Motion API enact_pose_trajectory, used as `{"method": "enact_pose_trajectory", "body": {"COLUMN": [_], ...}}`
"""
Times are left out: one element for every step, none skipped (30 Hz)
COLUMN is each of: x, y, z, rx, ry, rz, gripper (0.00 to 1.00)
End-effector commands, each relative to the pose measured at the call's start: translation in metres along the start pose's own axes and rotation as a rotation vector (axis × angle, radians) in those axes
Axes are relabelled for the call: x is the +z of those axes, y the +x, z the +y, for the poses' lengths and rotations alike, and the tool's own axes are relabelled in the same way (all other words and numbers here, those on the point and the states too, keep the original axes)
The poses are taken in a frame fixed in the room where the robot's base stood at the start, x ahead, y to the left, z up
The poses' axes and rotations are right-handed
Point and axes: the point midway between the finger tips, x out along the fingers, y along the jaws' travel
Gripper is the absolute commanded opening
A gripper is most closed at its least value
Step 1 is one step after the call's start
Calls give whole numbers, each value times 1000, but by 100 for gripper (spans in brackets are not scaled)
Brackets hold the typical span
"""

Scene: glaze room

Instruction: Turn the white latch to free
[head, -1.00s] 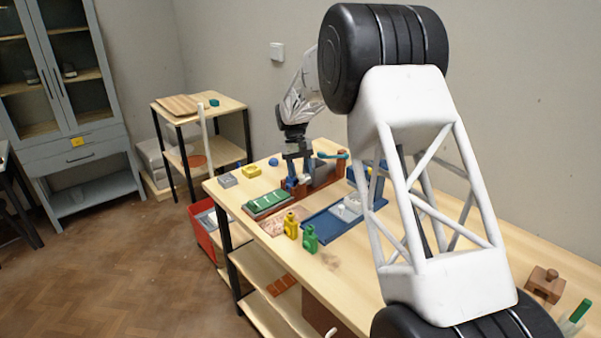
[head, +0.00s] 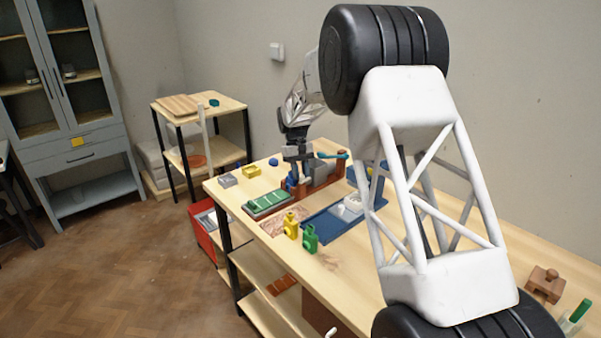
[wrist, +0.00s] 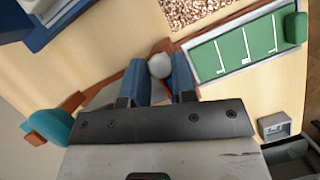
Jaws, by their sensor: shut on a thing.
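The white latch (wrist: 160,66) shows in the wrist view as a rounded pale piece at the fingertips, by the end of a red-brown wooden frame (wrist: 72,102). My gripper (wrist: 158,75) has blue fingers, close together and shut on the latch; the fingers hide part of it. A small bit of blue shows between the fingers. In the head view my gripper (head: 293,184) points down at the near left end of the same frame (head: 322,181), and the latch cannot be made out there. How far the latch is turned cannot be told.
A green board with white lines (head: 268,203) lies beside the frame. A teal handle (wrist: 50,126) sits at the frame's other end. A blue tray (head: 325,227) and yellow (head: 291,226) and green (head: 310,239) bottle-shaped pieces stand nearer.

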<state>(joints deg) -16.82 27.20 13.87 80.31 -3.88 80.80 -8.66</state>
Motion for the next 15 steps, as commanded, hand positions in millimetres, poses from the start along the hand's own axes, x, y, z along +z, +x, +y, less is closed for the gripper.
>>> {"method": "enact_pose_trajectory", "body": {"x": [0,0,0,0,0,0,0,0,0,0,0,0,0,0,0], "y": [0,0,0,0,0,0,0,0,0,0,0,0,0,0,0], "z": [1,1,1,1,1,1,1,1,1,1,1,1,1,1,1], "rx": [-9,-15,-23,-27,-31,-34,-35,-35,-35,-35,-35,-35,-35,-35,-35], "ry": [20,35,53,64,73,81,84,85,85,85,85,85,85,85,85], "rz": [0,0,0,0,0,0,0,0,0,0,0,0,0,0,0], "gripper": [2,2,2,2,2,2,2,2,2,2,2,2,2,2,30]}}
